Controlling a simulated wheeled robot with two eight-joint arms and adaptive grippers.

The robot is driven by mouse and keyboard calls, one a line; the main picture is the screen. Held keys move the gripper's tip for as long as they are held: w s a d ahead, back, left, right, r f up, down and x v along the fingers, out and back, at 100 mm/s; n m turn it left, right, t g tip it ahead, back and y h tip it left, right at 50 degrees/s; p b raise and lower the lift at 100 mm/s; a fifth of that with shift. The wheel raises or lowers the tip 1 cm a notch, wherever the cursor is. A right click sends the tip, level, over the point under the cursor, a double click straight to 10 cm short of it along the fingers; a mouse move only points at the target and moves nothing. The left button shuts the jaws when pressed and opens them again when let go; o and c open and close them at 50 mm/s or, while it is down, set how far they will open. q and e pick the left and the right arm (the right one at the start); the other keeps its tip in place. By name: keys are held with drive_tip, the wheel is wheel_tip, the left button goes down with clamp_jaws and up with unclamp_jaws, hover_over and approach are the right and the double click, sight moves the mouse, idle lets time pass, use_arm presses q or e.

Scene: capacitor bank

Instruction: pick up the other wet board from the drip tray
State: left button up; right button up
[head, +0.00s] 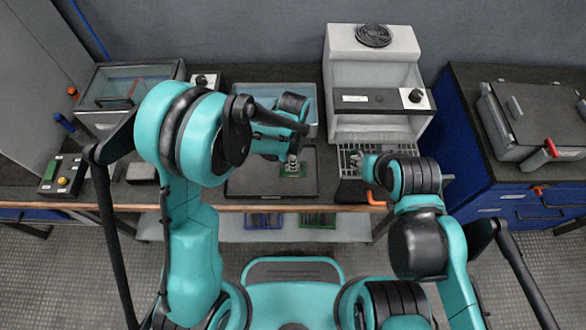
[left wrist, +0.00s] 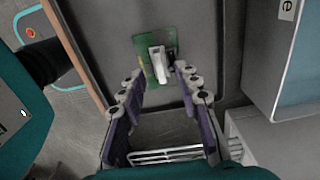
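A green board (left wrist: 146,62) with a pale block standing on it lies in the dark drip tray (left wrist: 112,22) in the left wrist view. In the head view the same board (head: 282,169) is partly hidden by my left gripper (head: 292,165), which is over the drip tray (head: 255,187). In the left wrist view the fingers of my left gripper (left wrist: 159,74) are apart, with the tips at the near side of the board, around its raised parts. My right gripper (head: 362,166) is over the wire rack (head: 347,160); its fingers are too small to read.
A white machine with a fan (head: 372,80) stands behind the rack. An open basin (head: 245,96) is behind the tray. A lidded tank (head: 125,85) and a button box (head: 62,175) are at left. A grey case (head: 535,120) sits on the blue cabinet at right.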

use_arm(q)
wheel_tip(320, 180, down, 3)
drive_tip(key=shift+r+b, duration=0.1)
drive_tip(key=shift+b, duration=0.25)
clamp_jaws()
drive_tip(key=shift+r, duration=0.1)
